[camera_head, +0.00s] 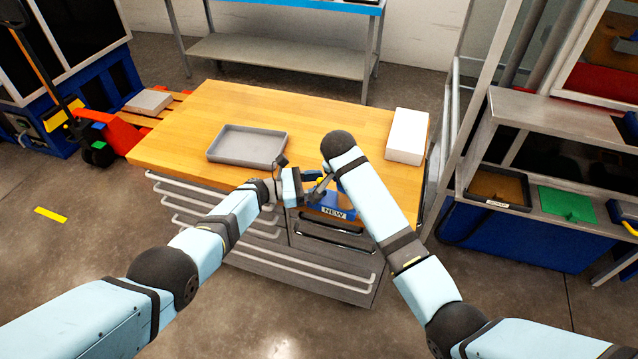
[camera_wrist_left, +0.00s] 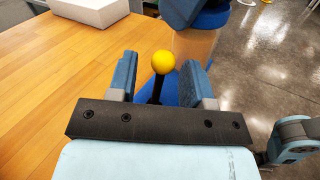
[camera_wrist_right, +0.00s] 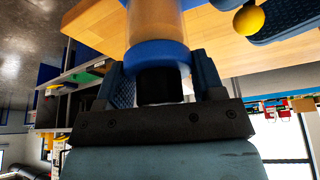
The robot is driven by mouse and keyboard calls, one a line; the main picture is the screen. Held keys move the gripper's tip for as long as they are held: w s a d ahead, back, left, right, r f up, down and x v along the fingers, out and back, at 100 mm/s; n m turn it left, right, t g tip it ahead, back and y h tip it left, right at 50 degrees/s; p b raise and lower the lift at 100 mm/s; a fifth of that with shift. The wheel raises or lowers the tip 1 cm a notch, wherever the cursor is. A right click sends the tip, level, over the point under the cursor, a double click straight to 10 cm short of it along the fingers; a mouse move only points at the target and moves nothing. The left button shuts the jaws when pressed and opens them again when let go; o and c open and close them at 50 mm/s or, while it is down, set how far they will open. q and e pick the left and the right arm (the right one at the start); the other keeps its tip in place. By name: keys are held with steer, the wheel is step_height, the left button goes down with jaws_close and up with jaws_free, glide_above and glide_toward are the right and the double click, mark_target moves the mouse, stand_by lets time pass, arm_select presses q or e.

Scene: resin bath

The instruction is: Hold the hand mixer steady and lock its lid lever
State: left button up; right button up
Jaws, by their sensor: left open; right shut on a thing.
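The hand mixer shows in the right wrist view as a clear, tan-tinted body (camera_wrist_right: 157,20) with a blue collar and a black lower part. My right gripper (camera_wrist_right: 163,85) is shut on that black part. The lid lever has a yellow ball knob (camera_wrist_left: 163,62) on a dark stem, in the left wrist view. My left gripper (camera_wrist_left: 160,80) is open, with the knob between its fingers in that picture; contact is not clear. The knob also shows in the right wrist view (camera_wrist_right: 249,19). In the head view my arms hide most of the mixer.
The wooden bench top (camera_head: 200,125) carries a grey tray (camera_head: 247,146) and a white block (camera_head: 407,136). A blue piece labelled NEW (camera_head: 334,212) sits at the bench's front edge by my grippers. Shelving with a green tray (camera_head: 567,204) stands at right.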

arm_select(q)
steer(key=shift+d, duration=0.35)
jaws_close()
steer(key=shift+s+d+f+m+y, duration=0.2)
steer(key=shift+m+y, duration=0.1)
steer(key=shift+y, duration=0.1)
steer(key=shift+d+m+y, duration=0.2)
steer(key=shift+m+y, duration=0.2)
steer(key=shift+y, duration=0.4)
jaws_free()
